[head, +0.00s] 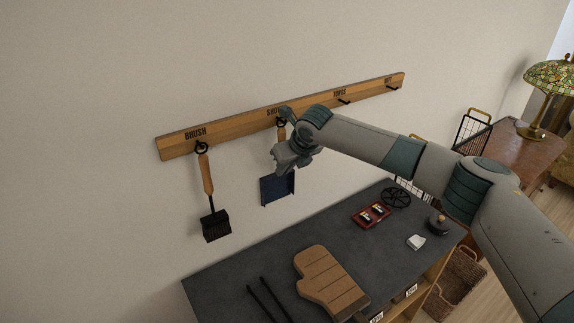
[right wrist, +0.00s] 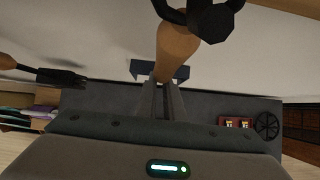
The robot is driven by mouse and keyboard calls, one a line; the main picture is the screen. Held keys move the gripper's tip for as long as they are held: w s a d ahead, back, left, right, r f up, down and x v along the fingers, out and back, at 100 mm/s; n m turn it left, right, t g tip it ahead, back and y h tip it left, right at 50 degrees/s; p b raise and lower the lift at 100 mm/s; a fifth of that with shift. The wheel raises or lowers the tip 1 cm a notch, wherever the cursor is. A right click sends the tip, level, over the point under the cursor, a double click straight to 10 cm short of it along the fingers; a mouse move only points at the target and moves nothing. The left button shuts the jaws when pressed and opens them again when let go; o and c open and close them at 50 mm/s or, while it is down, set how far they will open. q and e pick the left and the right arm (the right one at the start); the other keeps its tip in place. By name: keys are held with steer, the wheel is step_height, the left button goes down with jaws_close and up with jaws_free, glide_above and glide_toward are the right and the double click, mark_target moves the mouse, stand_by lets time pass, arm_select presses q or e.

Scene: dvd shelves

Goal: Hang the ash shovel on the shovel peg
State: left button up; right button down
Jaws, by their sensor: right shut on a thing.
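The ash shovel has a wooden handle and a dark blue pan (head: 278,188), and it hangs down in front of the wall. My right gripper (head: 291,160) is shut on the shovel's handle (right wrist: 174,50), below its top ring. In the head view the top of the handle is at the shovel peg (head: 281,122), under the partly covered shovel label. In the right wrist view the dark ring (right wrist: 200,18) is around or right beside the round peg end (right wrist: 216,22); I cannot tell which. My left gripper is not in view.
The wooden peg rail (head: 240,122) runs along the wall. A brush (head: 213,222) hangs at its left peg; the tongs peg (head: 345,101) and right-end peg (head: 393,87) are bare. The dark counter (head: 235,285) below holds a mitt (head: 328,280), tongs (head: 265,300) and a red box (head: 371,214).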

stand_by(0.3)
steer(key=shift+w, duration=0.1)
stand_by(0.4)
steer(key=c, duration=1.8)
jaws_free()
steer(key=shift+f, duration=0.15)
steer(key=b+v, duration=0.5)
steer(key=v, duration=1.2)
steer(key=shift+s+d, duration=0.15)
steer(key=shift+s, duration=0.1)
